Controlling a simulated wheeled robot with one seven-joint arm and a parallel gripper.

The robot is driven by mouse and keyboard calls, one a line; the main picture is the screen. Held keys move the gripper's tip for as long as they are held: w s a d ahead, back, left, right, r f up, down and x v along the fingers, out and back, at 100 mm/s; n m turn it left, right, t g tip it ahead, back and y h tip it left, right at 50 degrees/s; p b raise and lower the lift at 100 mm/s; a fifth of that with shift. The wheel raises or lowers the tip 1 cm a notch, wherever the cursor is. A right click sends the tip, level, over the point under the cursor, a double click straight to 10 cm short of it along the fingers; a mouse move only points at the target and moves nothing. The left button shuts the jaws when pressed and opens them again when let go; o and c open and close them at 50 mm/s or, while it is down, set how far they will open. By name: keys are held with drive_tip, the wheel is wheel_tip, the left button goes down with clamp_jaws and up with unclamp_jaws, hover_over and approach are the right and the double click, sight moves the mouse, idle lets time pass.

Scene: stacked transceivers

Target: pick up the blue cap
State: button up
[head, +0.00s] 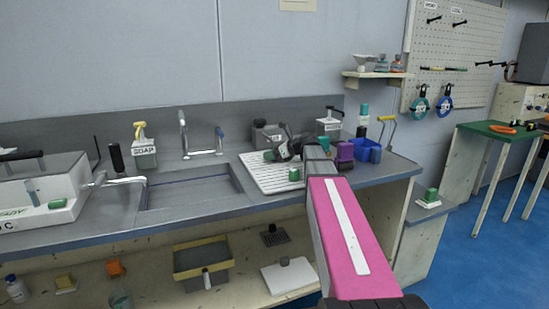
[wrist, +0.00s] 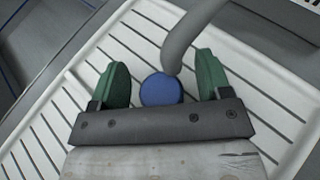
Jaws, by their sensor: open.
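The blue cap (wrist: 161,90) is a small round disc over the white ribbed drainboard in the wrist view. My gripper (wrist: 163,75) is open, with one green finger on each side of the cap. There are gaps between the cap and both fingers, and the cap's near edge lies close to the dark gripper bar. In the head view, my gripper (head: 284,149) is low over the drainboard (head: 262,182) right of the sink. I cannot make out the cap there.
A grey curved rod-like thing (wrist: 186,40) rises right behind the cap, close to the right finger. A purple item (head: 345,154) and a blue container (head: 364,149) stand to the right. The sink (head: 190,188) lies left.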

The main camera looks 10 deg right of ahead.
drive_tip(key=shift+w+a+f, duration=0.15)
drive_tip(key=shift+a, duration=0.1)
drive_tip(key=c, duration=1.1)
